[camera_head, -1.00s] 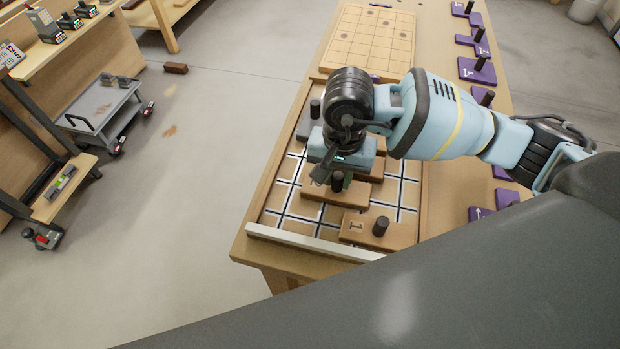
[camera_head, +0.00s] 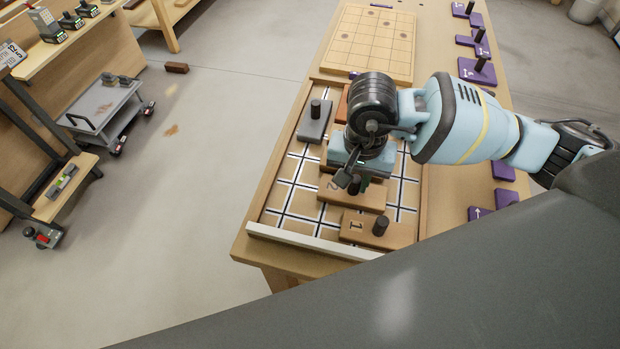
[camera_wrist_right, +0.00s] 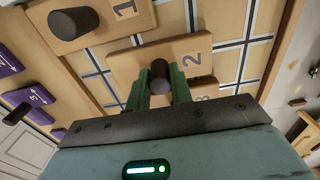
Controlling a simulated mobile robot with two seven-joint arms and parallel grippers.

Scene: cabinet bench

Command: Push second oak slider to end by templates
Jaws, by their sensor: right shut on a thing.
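The second oak slider (camera_head: 366,199), a wooden block marked 2 with a dark peg, lies on the gridded board (camera_head: 283,199). My right gripper (camera_head: 352,184) is shut on its peg; the block marked 2 (camera_wrist_right: 200,47) and the peg between the green fingers show in the right wrist view (camera_wrist_right: 160,80). The slider marked 1 (camera_head: 358,228) lies in front of it, near the board's white front edge. The purple templates (camera_head: 478,70) stand along the bench's right side. My left gripper is not in view.
A grey slider (camera_head: 314,124) with a peg is at the board's back left. A block marked 3 (camera_wrist_right: 208,93) is partly hidden behind the gripper. A pale grid panel (camera_head: 371,45) lies farther back. Bare cells lie left of the second slider.

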